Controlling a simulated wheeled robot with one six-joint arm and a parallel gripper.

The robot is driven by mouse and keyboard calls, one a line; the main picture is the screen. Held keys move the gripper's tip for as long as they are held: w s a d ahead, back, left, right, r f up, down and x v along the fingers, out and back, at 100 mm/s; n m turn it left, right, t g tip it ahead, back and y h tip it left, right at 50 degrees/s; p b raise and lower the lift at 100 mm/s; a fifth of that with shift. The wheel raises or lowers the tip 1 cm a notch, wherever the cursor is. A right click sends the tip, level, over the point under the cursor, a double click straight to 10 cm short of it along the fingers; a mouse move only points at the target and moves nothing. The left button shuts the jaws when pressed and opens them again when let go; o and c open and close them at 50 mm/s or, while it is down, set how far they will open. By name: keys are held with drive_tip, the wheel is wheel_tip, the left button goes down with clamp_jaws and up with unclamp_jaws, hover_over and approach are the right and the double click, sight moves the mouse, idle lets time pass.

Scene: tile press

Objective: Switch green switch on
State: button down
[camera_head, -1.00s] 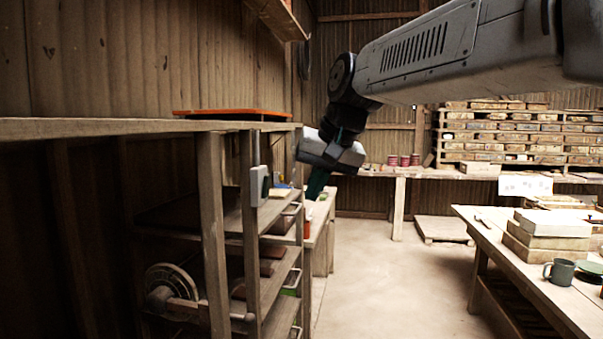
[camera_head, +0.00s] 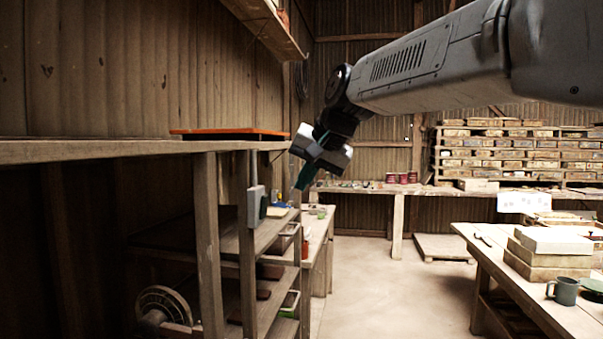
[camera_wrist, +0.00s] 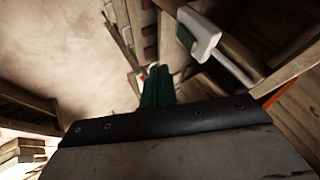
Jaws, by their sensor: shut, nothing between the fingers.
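The green switch (camera_head: 263,207) sits on the face of a pale grey box fixed to a shelf post, at the left of the middle in the head view. Its box (camera_wrist: 200,32) shows at the upper right in the wrist view, with a green part on its side. My gripper (camera_head: 303,180) has green fingers, shut and empty. It hangs in the air to the right of and a little above the switch, apart from it. The fingers also show in the wrist view (camera_wrist: 158,86), left of and below the box. Whether the switch is on or off is too small to tell.
The wooden shelf unit (camera_head: 205,230) stands at the left, with an orange tray (camera_head: 230,133) on its top. A workbench (camera_head: 500,262) with boxes and a mug (camera_head: 563,291) is at the right. The floor between them is clear.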

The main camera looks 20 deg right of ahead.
sight(264, 207)
drive_tip(key=w+a+f, duration=0.4)
drive_tip(key=w, duration=0.2)
drive_tip(key=shift+r, duration=0.1)
idle(0.4)
